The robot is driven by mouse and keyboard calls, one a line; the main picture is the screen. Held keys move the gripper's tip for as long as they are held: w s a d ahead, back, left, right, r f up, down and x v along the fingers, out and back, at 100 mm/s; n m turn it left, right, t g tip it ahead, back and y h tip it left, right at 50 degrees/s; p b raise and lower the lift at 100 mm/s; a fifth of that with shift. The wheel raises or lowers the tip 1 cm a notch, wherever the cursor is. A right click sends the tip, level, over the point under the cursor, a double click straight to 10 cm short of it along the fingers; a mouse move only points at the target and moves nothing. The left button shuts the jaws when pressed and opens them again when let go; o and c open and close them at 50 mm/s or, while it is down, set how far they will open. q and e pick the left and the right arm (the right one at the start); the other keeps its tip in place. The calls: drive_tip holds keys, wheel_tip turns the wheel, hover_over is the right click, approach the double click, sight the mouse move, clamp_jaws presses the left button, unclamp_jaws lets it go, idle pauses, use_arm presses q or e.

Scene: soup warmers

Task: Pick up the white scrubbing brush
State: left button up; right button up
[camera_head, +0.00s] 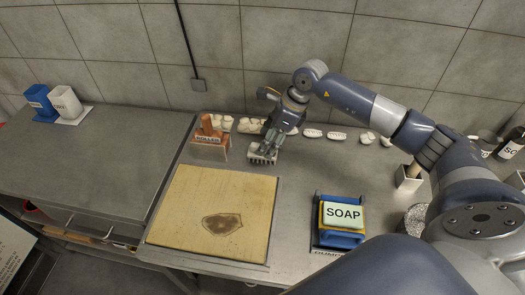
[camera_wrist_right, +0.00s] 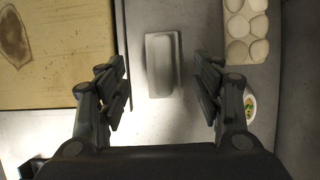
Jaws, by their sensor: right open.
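The white scrubbing brush (camera_head: 262,158) lies on the steel counter just beyond the top right corner of the cutting board. My right gripper (camera_head: 268,145) is right above it, pointing down, and hides part of it. In the right wrist view a pale, oblong block (camera_wrist_right: 162,62), which looks like the brush, shows between the spread fingers of my right gripper (camera_wrist_right: 161,75). A gap shows on each side of it, and the fingers are open and empty. My left gripper is in neither view.
A wooden cutting board (camera_head: 183,225) with a dark stain lies in front. An orange-brown holder labelled "ROLLED" (camera_head: 209,142) stands left of the brush. Eggs (camera_head: 250,125) line the wall behind. A soap sponge (camera_head: 343,215) sits in a blue holder at front right.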

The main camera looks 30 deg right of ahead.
drive_tip(key=p+x, duration=0.1)
drive_tip(key=x, duration=0.3)
drive_tip(key=shift+w+f+p, duration=0.15)
drive_tip(key=shift+f+p, duration=0.1)
drive_tip(key=shift+p, duration=0.1)
drive_tip(key=shift+w+f, duration=0.1)
drive_tip(key=shift+f, duration=0.15)
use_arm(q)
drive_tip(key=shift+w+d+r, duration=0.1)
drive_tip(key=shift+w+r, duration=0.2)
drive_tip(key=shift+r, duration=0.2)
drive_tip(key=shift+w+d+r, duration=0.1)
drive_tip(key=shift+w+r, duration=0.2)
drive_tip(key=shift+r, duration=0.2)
use_arm(e)
drive_tip(key=shift+c, duration=0.8)
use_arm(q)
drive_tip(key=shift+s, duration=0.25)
use_arm(e)
drive_tip(key=c, duration=1)
